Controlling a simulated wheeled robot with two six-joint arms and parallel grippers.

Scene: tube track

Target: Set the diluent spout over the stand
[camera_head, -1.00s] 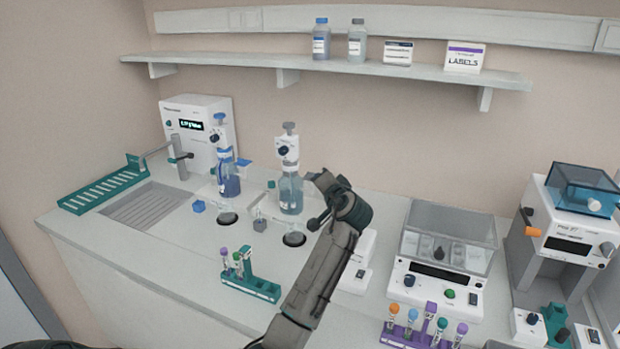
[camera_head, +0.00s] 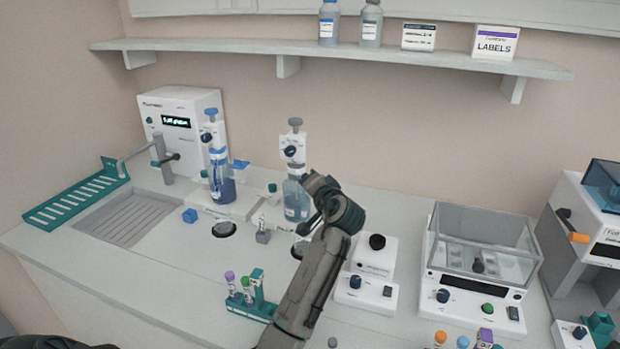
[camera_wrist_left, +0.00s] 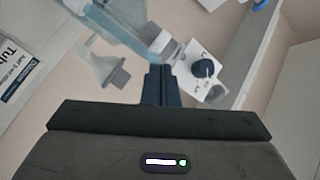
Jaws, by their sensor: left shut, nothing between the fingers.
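A dispenser bottle with pale blue liquid (camera_head: 296,199) stands upright on the bench, with a white pump head (camera_head: 293,150) that has a dark knob. A second dispenser bottle with darker blue liquid (camera_head: 222,187) stands to its left. I cannot tell which is the diluent; neither spout shows clearly. My left gripper (camera_head: 312,186) is shut and empty, just right of the pale bottle. In the left wrist view its closed fingers (camera_wrist_left: 162,82) are close to that bottle's neck and white head (camera_wrist_left: 203,80); contact is unclear. A teal tube stand (camera_head: 262,308) is left of my forearm. My right gripper is out of view.
A small grey block (camera_head: 263,237) and a blue cap (camera_head: 190,215) lie in front of the bottles. A white device with a black knob (camera_head: 375,262) and a clear-lidded machine (camera_head: 480,262) stand to the right. A shelf (camera_head: 340,66) runs above.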

